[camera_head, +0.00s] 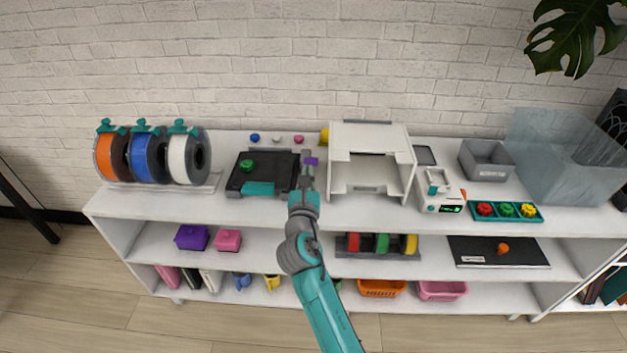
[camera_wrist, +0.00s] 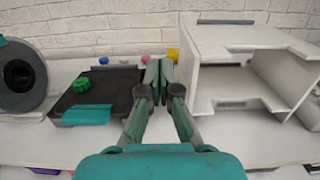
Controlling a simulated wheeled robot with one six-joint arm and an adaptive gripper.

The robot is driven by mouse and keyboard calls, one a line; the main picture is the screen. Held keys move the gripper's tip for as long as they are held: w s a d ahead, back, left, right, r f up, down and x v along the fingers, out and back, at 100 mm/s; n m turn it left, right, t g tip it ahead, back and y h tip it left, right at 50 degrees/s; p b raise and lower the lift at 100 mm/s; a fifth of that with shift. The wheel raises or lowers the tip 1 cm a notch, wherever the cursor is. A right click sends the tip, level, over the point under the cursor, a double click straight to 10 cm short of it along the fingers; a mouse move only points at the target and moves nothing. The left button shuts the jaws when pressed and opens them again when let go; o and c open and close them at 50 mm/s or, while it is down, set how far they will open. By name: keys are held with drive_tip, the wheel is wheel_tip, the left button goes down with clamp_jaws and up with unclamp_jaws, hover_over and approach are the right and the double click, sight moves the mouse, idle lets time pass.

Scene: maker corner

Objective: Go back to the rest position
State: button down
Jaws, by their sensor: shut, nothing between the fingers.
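My gripper (camera_head: 309,158) is at the end of my teal arm, above the top shelf of the white unit. It sits between the dark flat tray (camera_head: 236,180) on the left and the white open-fronted box (camera_head: 404,165) on the right. In the wrist view my gripper (camera_wrist: 159,68) has its two fingers together with nothing between them. A green knobbed piece (camera_head: 248,165) lies on the dark tray, which has a teal front piece (camera_head: 259,189). The green piece also shows in the wrist view (camera_wrist: 81,85).
Spools (camera_head: 198,156) on a rack stand at the left. Small knobs and a yellow block (camera_head: 324,137) are near the wall. A small white device (camera_head: 439,190), a grey bin (camera_head: 487,160), a teal tray (camera_head: 474,212) and a clear box (camera_head: 550,150) stand right. Lower shelves hold boxes and baskets.

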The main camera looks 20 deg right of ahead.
drive_tip(key=shift+s+r, duration=0.1)
drive_tip(key=shift+s, duration=0.05)
idle(0.3)
drive_tip(key=s+d+f+m+g+y, duration=0.1)
drive_tip(key=s+f+m+y, duration=0.35)
drive_tip(key=s+f, duration=0.8)
drive_tip(key=s+d+f+m+g+y, duration=0.1)
drive_tip(key=s+f+m, duration=0.65)
drive_tip(key=s, duration=0.95)
drive_tip(key=s+d+r+m, duration=0.1)
drive_tip(key=s+r+m, duration=0.3)
drive_tip(key=s+m, duration=0.6)
drive_tip(key=s+r+m+g, duration=0.1)
drive_tip(key=s+r+m, duration=0.4)
drive_tip(key=s+m, duration=0.5)
drive_tip(key=s, duration=0.8)
drive_tip(key=shift+s+d+r, duration=0.15)
drive_tip(key=shift+d+r, duration=0.05)
drive_tip(key=shift+d, duration=0.2)
